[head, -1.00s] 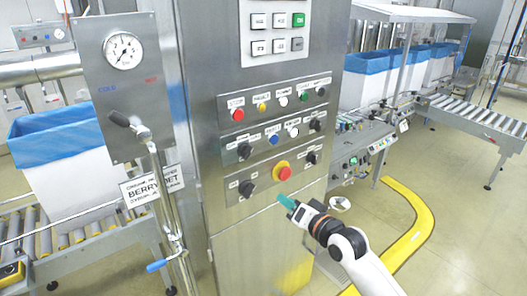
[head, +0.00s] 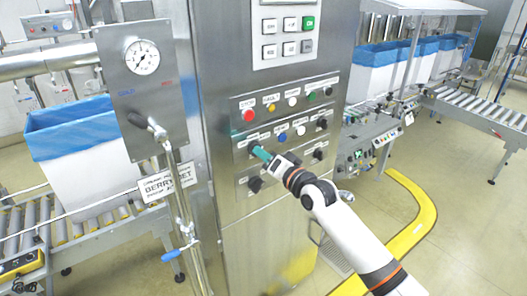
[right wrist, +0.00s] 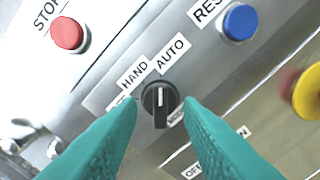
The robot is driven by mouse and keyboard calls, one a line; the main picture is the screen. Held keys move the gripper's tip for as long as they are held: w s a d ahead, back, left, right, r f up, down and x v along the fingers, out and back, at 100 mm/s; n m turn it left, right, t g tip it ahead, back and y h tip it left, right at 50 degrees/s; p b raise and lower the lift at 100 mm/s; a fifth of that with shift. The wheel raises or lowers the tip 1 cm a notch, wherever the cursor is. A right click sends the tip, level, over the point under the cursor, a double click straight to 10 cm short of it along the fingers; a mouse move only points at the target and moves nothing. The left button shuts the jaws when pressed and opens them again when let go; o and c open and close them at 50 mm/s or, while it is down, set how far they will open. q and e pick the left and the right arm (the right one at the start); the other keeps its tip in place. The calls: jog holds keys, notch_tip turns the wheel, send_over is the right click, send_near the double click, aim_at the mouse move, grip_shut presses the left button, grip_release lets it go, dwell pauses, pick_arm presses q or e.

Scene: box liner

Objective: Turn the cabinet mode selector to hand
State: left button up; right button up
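The mode selector (right wrist: 161,97) is a black round knob with a white pointer line, in the middle of the right wrist view. Its HAND label (right wrist: 135,72) is at its upper left and its AUTO label (right wrist: 172,52) above right; a third label at left is mostly hidden by a finger. The pointer stands roughly upright in that view, between the two labels. My right gripper (right wrist: 160,108) is open, its teal fingers on either side of the knob, with small gaps visible. In the head view this gripper (head: 260,153) largely covers the selector. My left gripper is not in view.
A red stop button (right wrist: 67,33), a blue button (right wrist: 239,22) and a red emergency button on yellow (right wrist: 308,92) surround the selector. Another black knob (head: 255,184) sits below it on the cabinet. A pipe with a lever (head: 150,125) stands left of the cabinet.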

jog(key=shift+w+a, duration=0.3)
jog(key=shift+w, duration=0.15)
grip_shut()
